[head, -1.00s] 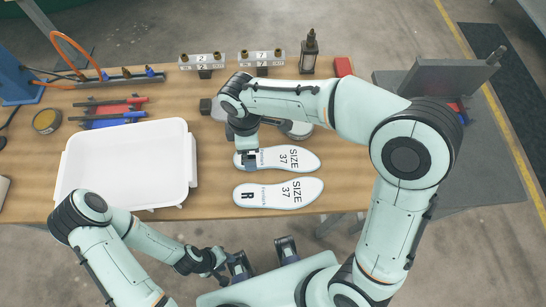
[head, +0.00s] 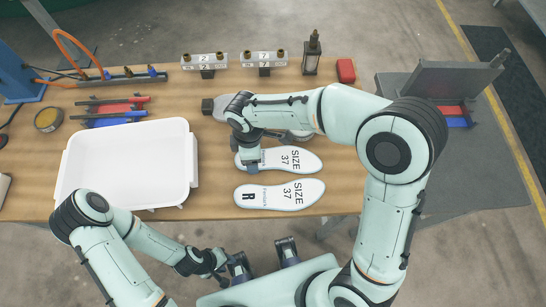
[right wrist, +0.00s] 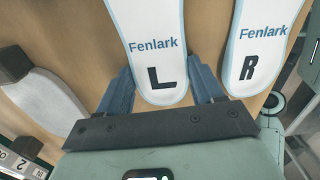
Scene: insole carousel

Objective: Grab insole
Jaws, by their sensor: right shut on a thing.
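Two white insoles marked SIZE 37 lie on the wooden table, toes to the right in the head view. The far insole (head: 292,159) shows an L at its heel in the right wrist view (right wrist: 155,45). The near insole (head: 280,195) is marked R and also shows in the right wrist view (right wrist: 262,40). My right gripper (head: 252,158) is shut on the L insole's heel, its blue fingers on either side (right wrist: 163,88). Whether the insole is raised is unclear. My left gripper (head: 263,256) is open and empty in front of the table's near edge.
A white empty tray (head: 127,165) stands left of the insoles. Fixtures with number plates (head: 205,62) stand at the back, with a dark lantern-shaped item (head: 312,55) and a red block (head: 346,70). Tools (head: 112,108) lie behind the tray.

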